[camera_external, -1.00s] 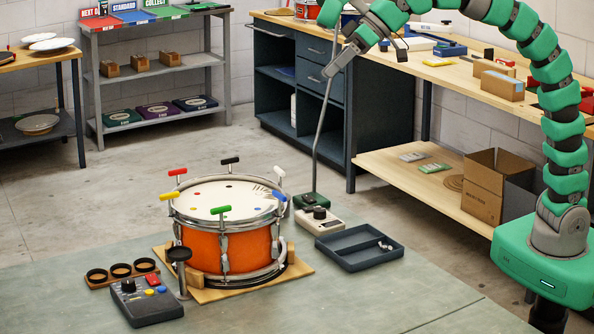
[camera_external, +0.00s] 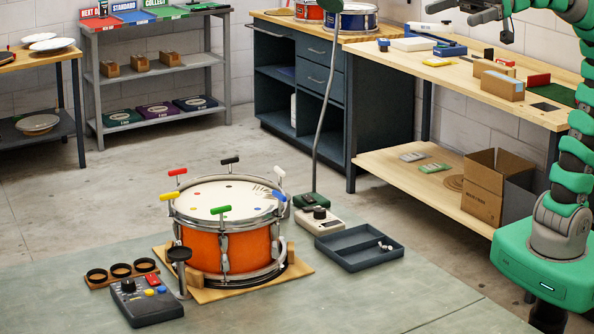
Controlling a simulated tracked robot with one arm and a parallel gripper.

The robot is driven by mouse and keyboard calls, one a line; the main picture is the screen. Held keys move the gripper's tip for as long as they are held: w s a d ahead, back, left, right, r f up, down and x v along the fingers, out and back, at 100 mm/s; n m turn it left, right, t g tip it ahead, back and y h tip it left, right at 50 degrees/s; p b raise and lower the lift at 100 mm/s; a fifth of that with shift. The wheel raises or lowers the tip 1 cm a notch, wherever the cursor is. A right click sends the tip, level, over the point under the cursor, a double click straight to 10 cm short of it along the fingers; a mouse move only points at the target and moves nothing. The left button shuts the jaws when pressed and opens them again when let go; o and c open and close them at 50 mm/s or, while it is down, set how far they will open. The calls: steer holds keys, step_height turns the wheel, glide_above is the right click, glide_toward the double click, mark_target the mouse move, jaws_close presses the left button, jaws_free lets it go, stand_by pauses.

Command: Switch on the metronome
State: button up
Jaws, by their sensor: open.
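Two control boxes could be the metronome; I cannot tell which. A dark box (camera_external: 148,304) with a black knob and red, yellow and blue buttons sits on the floor mat in front of the drum, at the lower left. A pale box (camera_external: 319,221) with a black knob sits behind the drum's right side. Whether either is on cannot be made out. My gripper (camera_external: 490,16) is at the top edge, upper right, partly cut off. It is open and empty, above the long bench and far from both boxes.
An orange drum (camera_external: 205,249) with coloured tuning keys stands on a wooden base. A tall bent stem (camera_external: 322,100) rises from a green box (camera_external: 312,201). A dark tray (camera_external: 360,258) lies to the right. The mat's front right is clear.

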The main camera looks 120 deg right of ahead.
jaws_close()
steer(key=w+d+f+m+g+h, duration=0.2)
steer(key=w+d+f+m+g, duration=0.2)
steer(key=w+d+f, duration=0.55)
steer(key=w+d+f+m+g+p, duration=0.1)
steer(key=d+f+m, duration=0.1)
steer(key=d+f, duration=0.35)
steer(key=w+d+f+m+g, duration=0.1)
steer(key=w+d+f+g, duration=0.1)
steer(key=d, duration=0.6)
steer(key=w+d+f+m+g+p, duration=0.1)
steer(key=d+f+m, duration=0.15)
steer(key=d, duration=0.45)
steer(key=s+d+f+m+g, duration=0.2)
steer(key=s+d+f, duration=0.1)
steer(key=d+f, duration=0.55)
steer(key=s+d+f+m+g, duration=0.1)
steer(key=s+d+f+m, duration=0.15)
steer(key=d+f, duration=0.55)
steer(key=s+d+f+m+g+y+p, duration=0.1)
steer(key=s+d+f+m+g+y, duration=0.1)
steer(key=s+d+f, duration=0.9)
steer(key=shift+s+d+f+m+g, duration=0.3)
steer(key=shift+s+d+m+g, duration=0.3)
steer(key=shift+m, duration=0.4)
steer(key=shift+s, duration=0.1)
